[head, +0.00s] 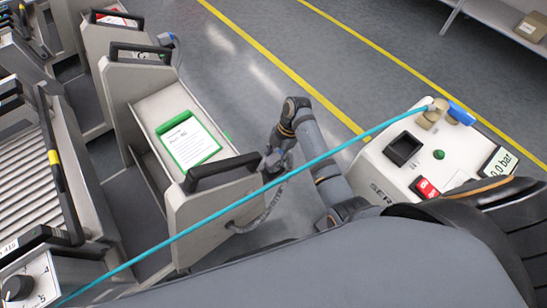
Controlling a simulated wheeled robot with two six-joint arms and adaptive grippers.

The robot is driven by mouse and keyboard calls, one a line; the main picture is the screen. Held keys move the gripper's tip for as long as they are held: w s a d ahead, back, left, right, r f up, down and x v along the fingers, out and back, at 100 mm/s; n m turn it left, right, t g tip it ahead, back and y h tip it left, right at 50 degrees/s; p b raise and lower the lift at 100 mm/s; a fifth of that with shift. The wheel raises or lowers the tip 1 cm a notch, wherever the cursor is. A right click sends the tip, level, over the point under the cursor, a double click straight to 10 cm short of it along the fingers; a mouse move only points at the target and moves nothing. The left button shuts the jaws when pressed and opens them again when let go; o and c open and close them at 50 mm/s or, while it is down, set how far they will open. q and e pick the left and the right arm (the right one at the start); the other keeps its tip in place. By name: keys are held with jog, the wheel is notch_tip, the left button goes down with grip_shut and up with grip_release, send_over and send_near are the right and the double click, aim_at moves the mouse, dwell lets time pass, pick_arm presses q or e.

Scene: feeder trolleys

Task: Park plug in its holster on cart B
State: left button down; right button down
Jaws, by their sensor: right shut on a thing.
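My right gripper (271,163) is shut beside the black handle of the nearest cart (215,215), at the upper right edge of its end panel. A grey cable (270,206) runs from the gripper down in a loop to the lower part of that panel. The plug in the jaws is mostly hidden by the fingers and is too small to make out. I cannot make out a holster on this cart, nor a letter on it. My left gripper is not in view.
A cyan hose (330,153) crosses the view to a fitting on the white service console (385,172). The console has a black square recess, green button and red switch. More carts (125,80) stand behind. A roller bed (30,165) is left. Floor beyond the arm is clear.

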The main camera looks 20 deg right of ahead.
jog(key=shift+p, duration=0.5)
dwell(0.5)
jog(key=shift+f+b, duration=0.65)
jog(key=shift+f, duration=0.5)
dwell(0.9)
jog(key=c, duration=0.7)
grip_release()
jog(key=v, duration=0.7)
jog(key=shift+r, duration=0.3)
